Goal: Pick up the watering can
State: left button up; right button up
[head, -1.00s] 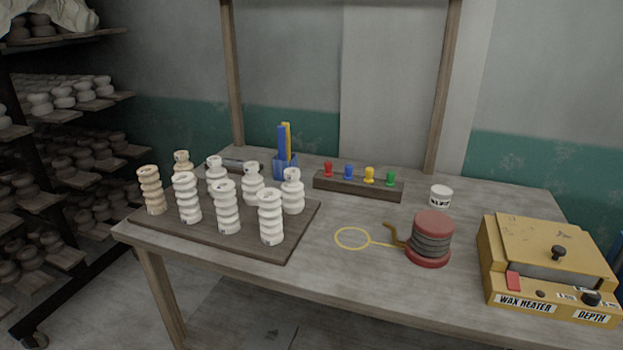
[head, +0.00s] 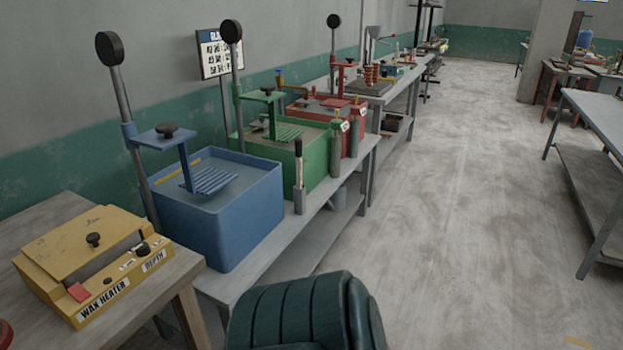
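I cannot make out a watering can for certain in the head view. A small grey vessel (head: 338,199) sits on the lower shelf under the bench with the vats, partly hidden and too small to identify. Neither of my grippers is in view.
A yellow wax heater (head: 92,262) stands on the near table. Blue (head: 222,226), green (head: 305,165) and red (head: 352,112) vats line the bench (head: 262,272). A dark green ribbed shape, like a chair back, (head: 305,312) is close in front. The floor (head: 465,220) is open; a table (head: 600,120) stands right.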

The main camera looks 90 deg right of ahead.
aim_at(337, 202)
jog(key=z, duration=2.95)
